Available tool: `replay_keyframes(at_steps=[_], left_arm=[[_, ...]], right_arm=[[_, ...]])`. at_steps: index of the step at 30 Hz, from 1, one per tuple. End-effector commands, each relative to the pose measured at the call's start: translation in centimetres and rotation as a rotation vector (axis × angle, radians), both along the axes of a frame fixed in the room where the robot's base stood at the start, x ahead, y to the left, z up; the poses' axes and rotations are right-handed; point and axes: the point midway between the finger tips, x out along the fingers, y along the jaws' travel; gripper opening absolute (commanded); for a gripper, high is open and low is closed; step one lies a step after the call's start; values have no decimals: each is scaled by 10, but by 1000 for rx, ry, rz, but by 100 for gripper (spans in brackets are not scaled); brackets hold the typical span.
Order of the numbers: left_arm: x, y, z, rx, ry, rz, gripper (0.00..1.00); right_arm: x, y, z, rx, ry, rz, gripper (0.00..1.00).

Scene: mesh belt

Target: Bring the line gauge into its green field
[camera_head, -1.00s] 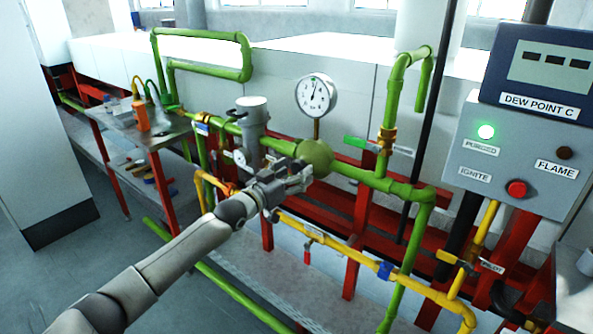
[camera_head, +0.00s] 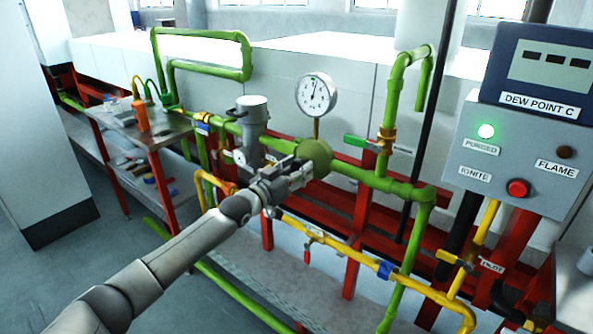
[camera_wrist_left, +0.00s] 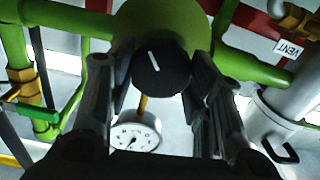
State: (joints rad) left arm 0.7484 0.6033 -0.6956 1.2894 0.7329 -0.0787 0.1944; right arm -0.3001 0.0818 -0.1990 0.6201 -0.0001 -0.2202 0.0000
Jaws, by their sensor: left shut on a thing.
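The line gauge (camera_head: 316,95) is a round white dial on a brass stem above the green regulator body (camera_head: 316,155). Its needle points nearly straight up, leaning slightly right; a small green patch shows near the top of the dial, too small to tell the needle's exact place against it. In the left wrist view the gauge (camera_wrist_left: 134,134) shows below a black knob (camera_wrist_left: 162,72) with a white line mark, on the front of the green body. My left gripper (camera_head: 293,174) is shut on this knob, one finger each side. My right gripper is out of view.
Green pipes (camera_head: 408,190) and a yellow pipe (camera_head: 340,247) run around the gripper. A grey cylinder (camera_head: 252,125) with a small dial stands close left. A control box (camera_head: 518,155) with a lit green lamp is at right. A cluttered bench (camera_head: 125,128) is at left.

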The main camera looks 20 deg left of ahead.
Motion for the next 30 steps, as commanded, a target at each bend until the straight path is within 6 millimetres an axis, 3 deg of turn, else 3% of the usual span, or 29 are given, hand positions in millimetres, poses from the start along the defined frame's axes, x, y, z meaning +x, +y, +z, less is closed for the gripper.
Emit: replay_keyframes(at_steps=[10, 21, 22, 27, 30], left_arm=[[0, -1, 0, 319, -115, 0, 23], [-1, -1, -1, 362, -130, 0, 23], [-1, -1, -1, 362, -130, 0, 48], [-1, -1, -1, 361, -130, 0, 68], [-1, -1, -1, 361, -130, 0, 68]], right_arm=[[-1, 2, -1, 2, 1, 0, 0], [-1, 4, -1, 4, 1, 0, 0], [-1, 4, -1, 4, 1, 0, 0], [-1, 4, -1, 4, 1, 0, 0], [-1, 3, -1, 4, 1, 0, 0]])
